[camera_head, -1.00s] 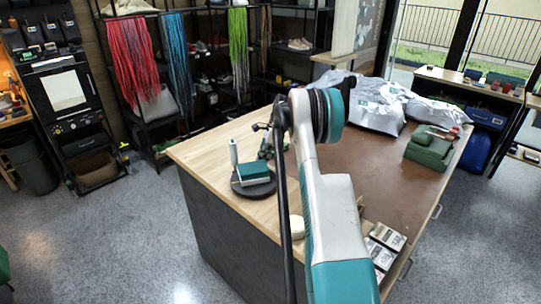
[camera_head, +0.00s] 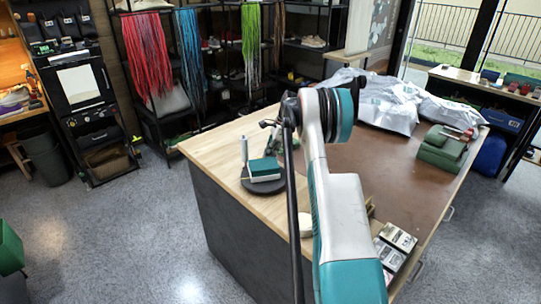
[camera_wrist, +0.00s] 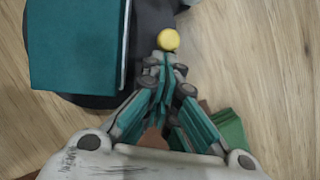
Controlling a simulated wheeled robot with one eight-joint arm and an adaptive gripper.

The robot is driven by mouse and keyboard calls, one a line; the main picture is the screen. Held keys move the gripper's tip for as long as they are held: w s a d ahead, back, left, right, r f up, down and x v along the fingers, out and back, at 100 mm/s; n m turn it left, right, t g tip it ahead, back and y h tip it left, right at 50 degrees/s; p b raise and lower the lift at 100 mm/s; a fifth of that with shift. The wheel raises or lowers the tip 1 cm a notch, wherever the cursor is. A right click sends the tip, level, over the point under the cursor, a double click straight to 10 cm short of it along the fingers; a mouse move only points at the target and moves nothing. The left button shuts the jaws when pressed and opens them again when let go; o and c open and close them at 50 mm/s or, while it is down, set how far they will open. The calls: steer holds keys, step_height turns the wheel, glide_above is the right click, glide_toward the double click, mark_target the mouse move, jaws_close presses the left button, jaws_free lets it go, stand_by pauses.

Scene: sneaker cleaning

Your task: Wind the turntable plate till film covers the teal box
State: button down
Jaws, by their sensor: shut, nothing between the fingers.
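The teal box (camera_head: 264,167) sits on the dark round turntable plate (camera_head: 252,187) near the table's left end. A pale upright roll (camera_head: 244,150), perhaps the film, stands beside the box. In the wrist view the teal box (camera_wrist: 77,45) fills the upper left, over the dark plate (camera_wrist: 98,101). I see no film clearly on its visible face. A yellow round knob (camera_wrist: 168,40) shows right of the box, at the plate's edge. My gripper (camera_wrist: 165,62) is shut and empty, its tips just below the knob in the picture; I cannot tell whether they touch. In the head view my arm mostly hides my gripper.
A green thing (camera_wrist: 229,130) lies below right of my gripper. Bare wood (camera_head: 208,143) is left of the plate.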

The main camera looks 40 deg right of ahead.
steer(key=shift+w+a+n, duration=0.25)
steer(key=shift+w+n, duration=0.1)
steer(key=shift+n, duration=0.15)
